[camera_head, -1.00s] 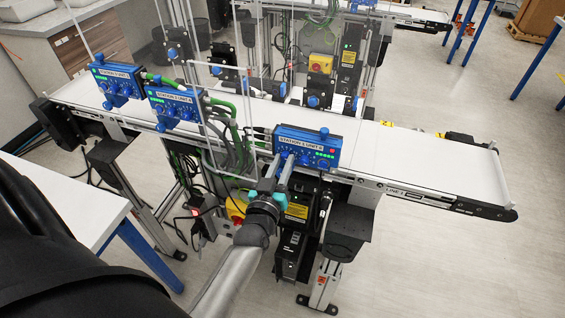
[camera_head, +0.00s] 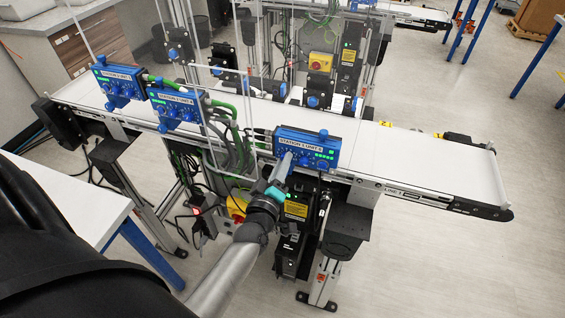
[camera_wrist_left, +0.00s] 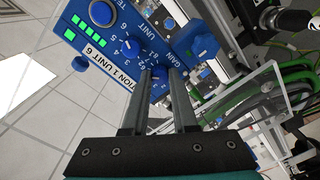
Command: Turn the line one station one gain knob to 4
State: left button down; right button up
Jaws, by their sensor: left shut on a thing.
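The blue station 1 control box (camera_head: 308,146) hangs on the near side of the conveyor in the head view. It fills the upper part of the left wrist view (camera_wrist_left: 86,33), with its label, green lights and dial numbers. My left gripper (camera_head: 285,160) reaches up to the box front. In the left wrist view, my left gripper (camera_wrist_left: 159,76) is shut on the gain knob (camera_wrist_left: 158,72), one finger on each side. The fingers hide much of the knob and dial, so I cannot read its setting. My right gripper is not in view.
Another blue knob (camera_wrist_left: 131,48) with numbers sits close beside the gripped one. Two similar boxes, station 2 (camera_head: 177,106) and station 3 (camera_head: 118,80), stand farther left. The white belt (camera_head: 400,160) runs behind. A clear panel (camera_wrist_left: 265,105) and green cables lie close to the fingers.

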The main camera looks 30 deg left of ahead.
pick_arm(q)
jog(key=shift+n, duration=0.6)
jog(key=c, duration=0.7)
grip_release()
jog(key=shift+b+v, duration=0.7)
jog(key=shift+v, duration=6.9)
